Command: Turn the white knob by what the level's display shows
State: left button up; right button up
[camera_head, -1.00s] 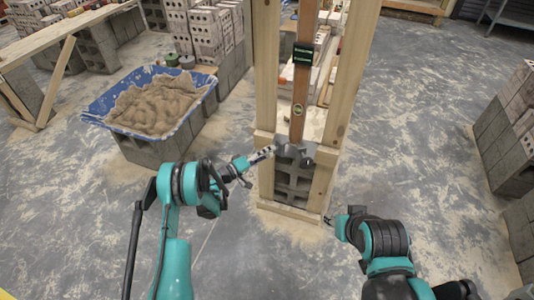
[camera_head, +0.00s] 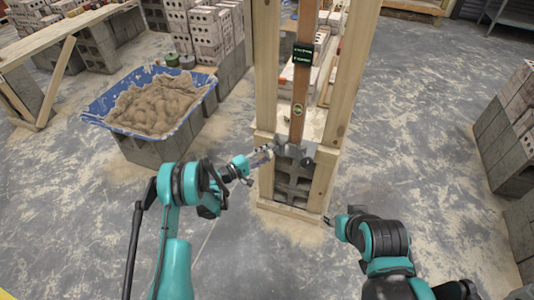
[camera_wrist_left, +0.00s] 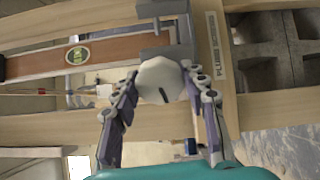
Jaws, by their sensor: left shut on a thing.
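The level (camera_head: 299,90) is a long brown bar standing upright in the wooden frame, with a green round vial; it also shows in the left wrist view (camera_wrist_left: 108,52). Its dark display (camera_head: 303,54) carries two lines of green text too small to read. The white knob (camera_wrist_left: 158,72) is many-sided with a dark slanted mark, and sits beside a grey metal bracket (camera_wrist_left: 165,30). My left gripper (camera_wrist_left: 162,82) is shut on the knob, one finger on each side; it also shows in the head view (camera_head: 268,153). My right gripper (camera_head: 329,219) is low by the frame's base, its jaws unclear.
The wooden frame (camera_head: 345,80) stands around grey blocks (camera_head: 292,183). A label plate (camera_wrist_left: 216,45), only partly readable, is fixed beside the knob. A blue tub (camera_head: 100,106) of mortar sits on blocks at left. More blocks stand at far right. The floor between is clear.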

pick_arm(q)
jog(key=o, duration=1.2)
jog(key=v, duration=0.7)
jog(key=shift+s+a, duration=0.15)
jog(key=shift+a, duration=0.05)
